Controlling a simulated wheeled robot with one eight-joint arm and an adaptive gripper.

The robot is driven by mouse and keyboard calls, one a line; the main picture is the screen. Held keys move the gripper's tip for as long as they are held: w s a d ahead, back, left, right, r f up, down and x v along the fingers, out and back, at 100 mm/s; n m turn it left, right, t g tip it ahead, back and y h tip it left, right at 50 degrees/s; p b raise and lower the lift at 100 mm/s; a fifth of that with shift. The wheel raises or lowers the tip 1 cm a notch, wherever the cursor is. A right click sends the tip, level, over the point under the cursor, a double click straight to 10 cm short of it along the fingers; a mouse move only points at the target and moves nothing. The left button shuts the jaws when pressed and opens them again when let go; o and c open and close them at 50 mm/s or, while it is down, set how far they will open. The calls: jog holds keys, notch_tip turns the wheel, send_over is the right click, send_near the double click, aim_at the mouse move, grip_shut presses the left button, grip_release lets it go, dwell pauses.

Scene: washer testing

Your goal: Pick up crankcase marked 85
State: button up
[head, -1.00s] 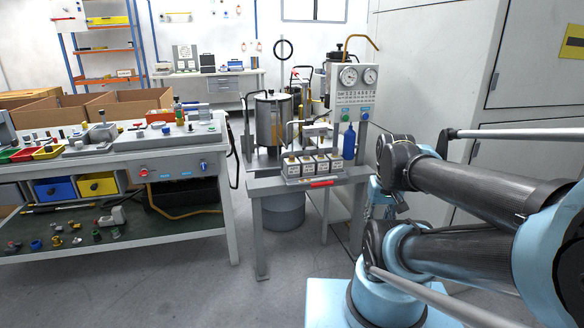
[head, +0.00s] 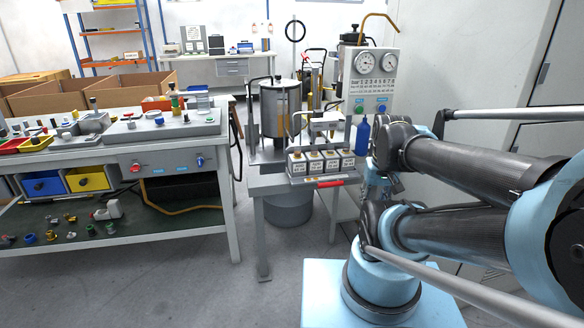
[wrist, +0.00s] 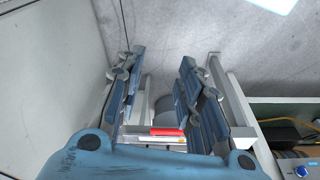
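Several small blocks with marked white fronts (head: 321,162) stand in a row on the small grey stand (head: 262,183) in the head view. They could be the crankcases, but I cannot read an 85 on any of them. In the wrist view my gripper (wrist: 162,58) is open and empty, its two blue fingers well apart. Beyond and between the fingers are the stand's front and a red bar (wrist: 168,132); the blocks cannot be made out there. In the head view the gripper cannot be made out clearly beside my arm.
A workbench (head: 235,215) with bins and loose parts stands left of the stand. A gauge panel (head: 375,68) and a blue bottle (head: 363,135) are behind the stand. A tall grey cabinet (head: 480,60) is at the right. The floor in front is clear.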

jog(key=shift+o, duration=0.3)
jog(key=o, duration=0.3)
jog(key=shift+s+r, duration=0.2)
jog(key=shift+s, duration=0.05)
notch_tip(320, 180, up, 12)
jog(key=t, duration=0.2)
send_over(298, 148)
jog(key=s, duration=0.6)
jog(key=shift+m, duration=0.3)
jog(key=x, duration=1.1)
jog(key=shift+w+a+r, duration=0.1)
jog(key=shift+w+a, duration=0.1)
jog(key=shift+x, duration=2.6)
